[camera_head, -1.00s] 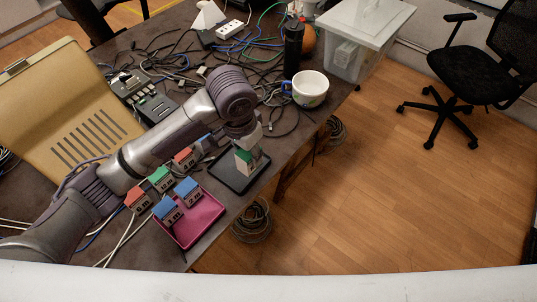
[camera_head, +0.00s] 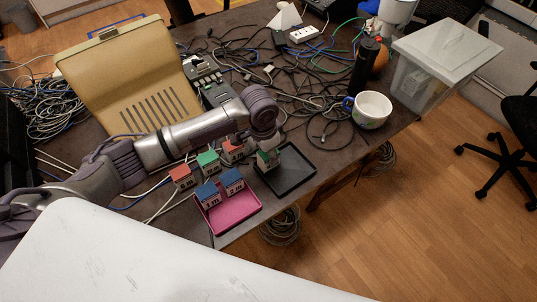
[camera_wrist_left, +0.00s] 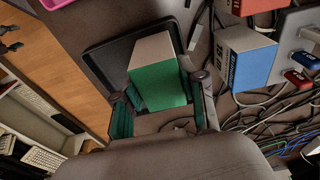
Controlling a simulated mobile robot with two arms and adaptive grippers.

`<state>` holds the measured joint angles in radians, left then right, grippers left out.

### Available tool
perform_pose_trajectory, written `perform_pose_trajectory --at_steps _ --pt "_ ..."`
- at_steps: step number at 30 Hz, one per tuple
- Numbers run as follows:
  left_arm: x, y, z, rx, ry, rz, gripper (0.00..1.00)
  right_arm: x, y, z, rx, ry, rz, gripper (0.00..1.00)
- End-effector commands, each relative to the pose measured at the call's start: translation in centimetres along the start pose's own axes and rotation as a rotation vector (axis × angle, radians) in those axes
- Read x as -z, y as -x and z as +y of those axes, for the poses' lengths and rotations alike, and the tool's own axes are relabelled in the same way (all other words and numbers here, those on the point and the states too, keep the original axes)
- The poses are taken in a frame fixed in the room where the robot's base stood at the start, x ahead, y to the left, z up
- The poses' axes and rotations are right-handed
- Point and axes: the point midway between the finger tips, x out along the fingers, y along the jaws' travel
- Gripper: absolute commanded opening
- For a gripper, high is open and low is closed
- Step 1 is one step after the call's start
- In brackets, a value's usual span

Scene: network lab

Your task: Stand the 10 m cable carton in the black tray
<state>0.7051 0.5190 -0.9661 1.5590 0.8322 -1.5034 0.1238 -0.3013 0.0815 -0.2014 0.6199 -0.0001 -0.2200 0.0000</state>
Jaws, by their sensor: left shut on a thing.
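My left gripper (camera_head: 268,142) is shut on a white carton with a green top (camera_head: 267,160). The carton looks upright and is over the far left part of the black tray (camera_head: 297,181). I cannot tell whether its base touches the tray. In the left wrist view the fingers (camera_wrist_left: 163,112) flank the green top (camera_wrist_left: 158,87), and the carton overlaps one side of the black tray (camera_wrist_left: 108,59). Its length marking is not readable. My right gripper is not in view.
A pink tray (camera_head: 238,217) holds two blue-topped cartons (camera_head: 231,181). Red-topped (camera_head: 182,177) and green-topped (camera_head: 208,162) cartons stand behind it. A cup (camera_head: 371,110) and tangled cables lie beyond the black tray. The table edge runs close to the right.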

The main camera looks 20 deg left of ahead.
Motion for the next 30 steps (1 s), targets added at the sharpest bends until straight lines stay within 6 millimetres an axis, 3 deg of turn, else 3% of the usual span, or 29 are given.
perform_pose_trajectory --at_steps 4,15,16,19,20,30 --pt "-0.1 -1.3 -0.1 0.002 0.001 0.003 0.02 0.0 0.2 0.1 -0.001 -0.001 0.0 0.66" --pt "-0.1 -1.8 0.0 0.001 0.001 0.002 0.02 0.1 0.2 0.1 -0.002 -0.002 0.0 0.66" --pt "-0.1 -1.8 0.0 0.001 0.001 0.002 0.46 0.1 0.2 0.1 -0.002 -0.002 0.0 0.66" --pt "-0.1 -1.7 0.0 0.001 0.001 0.002 0.62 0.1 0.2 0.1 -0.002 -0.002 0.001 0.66" --pt "-0.1 -1.7 0.0 0.001 0.001 0.002 0.66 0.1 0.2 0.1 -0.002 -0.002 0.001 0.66" --pt "-0.1 -1.5 -0.1 0.002 0.0 0.003 0.66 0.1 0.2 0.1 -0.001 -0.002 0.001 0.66"
